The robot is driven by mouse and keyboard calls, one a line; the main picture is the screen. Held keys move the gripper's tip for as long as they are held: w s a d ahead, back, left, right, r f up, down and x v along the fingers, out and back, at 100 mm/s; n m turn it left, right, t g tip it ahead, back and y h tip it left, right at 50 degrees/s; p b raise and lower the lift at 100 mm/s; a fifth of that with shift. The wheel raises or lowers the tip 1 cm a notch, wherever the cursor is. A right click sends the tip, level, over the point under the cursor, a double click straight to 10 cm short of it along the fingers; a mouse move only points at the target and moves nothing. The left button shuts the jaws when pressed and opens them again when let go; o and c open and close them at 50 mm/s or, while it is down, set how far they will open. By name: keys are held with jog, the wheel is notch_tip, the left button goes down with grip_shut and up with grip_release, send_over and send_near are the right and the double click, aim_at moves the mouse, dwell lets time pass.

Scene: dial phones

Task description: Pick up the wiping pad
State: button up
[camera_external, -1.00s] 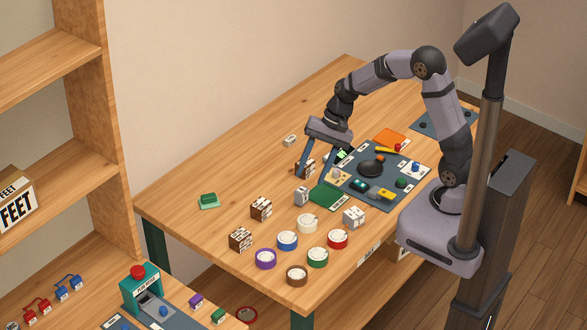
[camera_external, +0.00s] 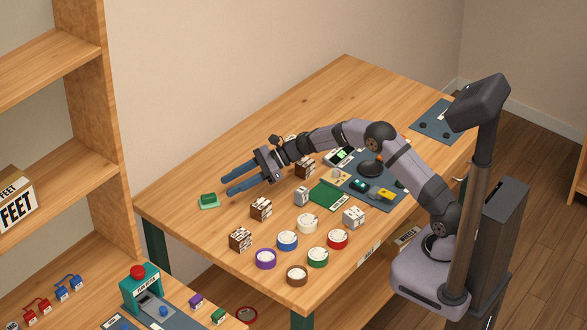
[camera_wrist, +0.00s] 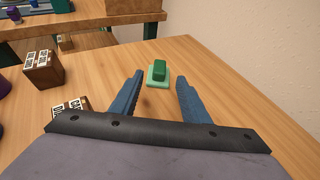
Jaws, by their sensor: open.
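The wiping pad is most likely the light green pad with a darker green block on top (camera_external: 208,201), lying on the left part of the wooden table. It also shows in the wrist view (camera_wrist: 159,76), ahead of and between the fingertips. My gripper (camera_external: 226,181) is open, with two blue fingers pointing left toward the pad. The fingers are empty and apart from the pad, a short way to its upper right. In the wrist view my gripper (camera_wrist: 156,84) has one finger on each side of the line to the pad.
Brown printed boxes (camera_external: 261,209) stand right of and below the pad. A dark mat (camera_external: 372,190) with small parts lies to the right. The wood around the pad is clear.

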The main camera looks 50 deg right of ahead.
aim_at(214, 194)
jog(key=shift+p+x, duration=0.85)
jog(key=shift+x, duration=2.8)
jog(key=shift+f, duration=0.1)
jog(key=c, duration=0.7)
